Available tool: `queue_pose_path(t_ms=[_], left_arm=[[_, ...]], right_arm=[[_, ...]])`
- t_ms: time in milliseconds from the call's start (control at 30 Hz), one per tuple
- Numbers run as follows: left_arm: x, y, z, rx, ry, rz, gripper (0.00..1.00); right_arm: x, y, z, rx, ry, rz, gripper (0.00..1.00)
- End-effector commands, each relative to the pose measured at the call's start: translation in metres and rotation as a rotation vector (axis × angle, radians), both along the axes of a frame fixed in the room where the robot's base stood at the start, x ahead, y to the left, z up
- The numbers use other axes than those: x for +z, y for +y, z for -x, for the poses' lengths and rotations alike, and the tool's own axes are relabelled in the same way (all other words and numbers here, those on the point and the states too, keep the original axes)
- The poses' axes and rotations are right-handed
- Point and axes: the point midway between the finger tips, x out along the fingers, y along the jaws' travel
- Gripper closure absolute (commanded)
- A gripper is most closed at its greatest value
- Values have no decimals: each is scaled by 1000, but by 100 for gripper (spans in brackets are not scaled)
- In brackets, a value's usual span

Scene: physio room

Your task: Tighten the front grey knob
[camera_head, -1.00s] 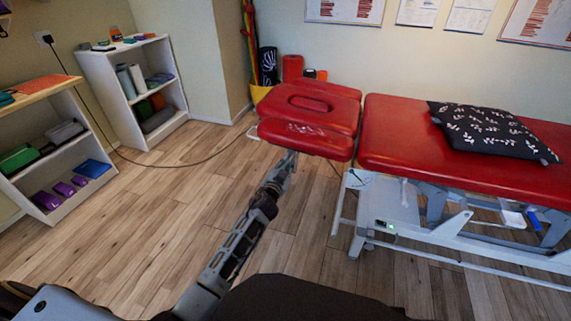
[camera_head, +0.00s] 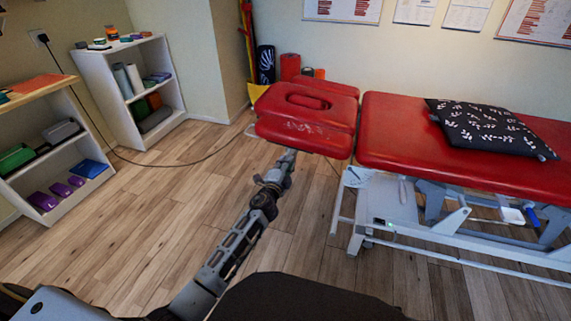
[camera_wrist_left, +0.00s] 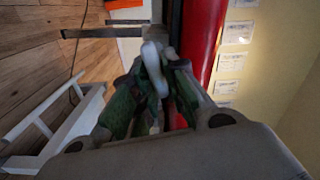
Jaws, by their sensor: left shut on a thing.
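The treatment table's red headrest (camera_head: 305,137) stands at the near left end of the red couch. My left gripper (camera_head: 289,158) reaches up to just beneath the headrest's front edge, which hides its fingertips in the head view. In the left wrist view, the fingers of my left gripper (camera_wrist_left: 155,82) are closed around a pale grey knob (camera_wrist_left: 153,56). The knob's head shows between and beyond the fingertips; the rest is hidden by them. The knob cannot be made out in the head view. My right gripper is in neither view.
The red couch (camera_head: 400,140) with a dark patterned pillow (camera_head: 490,128) extends right on its grey frame (camera_head: 450,236). White shelves (camera_head: 95,75) stand at the left. A cable (camera_head: 190,163) crosses the otherwise clear wooden floor left of my arm.

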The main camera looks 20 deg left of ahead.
Motion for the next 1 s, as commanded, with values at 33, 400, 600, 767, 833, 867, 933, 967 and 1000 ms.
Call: queue_pose_path(t_ms=[33, 400, 600, 767, 833, 867, 933, 967, 1000], left_arm=[[-1, -1, 0, -2, -2, -42, 100], [-4, -1, 0, -2, -8, -268, 100], [-5, -1, 0, -3, -10, -312, 100], [-5, -1, 0, -3, -10, -319, 100], [-5, -1, 0, -3, -10, -318, 100], [-5, -1, 0, -3, -10, -318, 100], [-5, -1, 0, -2, -10, -317, 100], [-5, -1, 0, -2, -10, -317, 100], [-5, -1, 0, -3, -10, -317, 100]], right_arm=[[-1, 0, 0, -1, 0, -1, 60], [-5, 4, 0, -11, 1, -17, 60], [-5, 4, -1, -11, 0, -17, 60], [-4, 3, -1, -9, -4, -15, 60], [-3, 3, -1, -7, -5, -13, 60], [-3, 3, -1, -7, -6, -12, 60], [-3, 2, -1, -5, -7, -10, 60], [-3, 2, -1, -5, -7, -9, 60], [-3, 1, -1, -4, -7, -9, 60]])
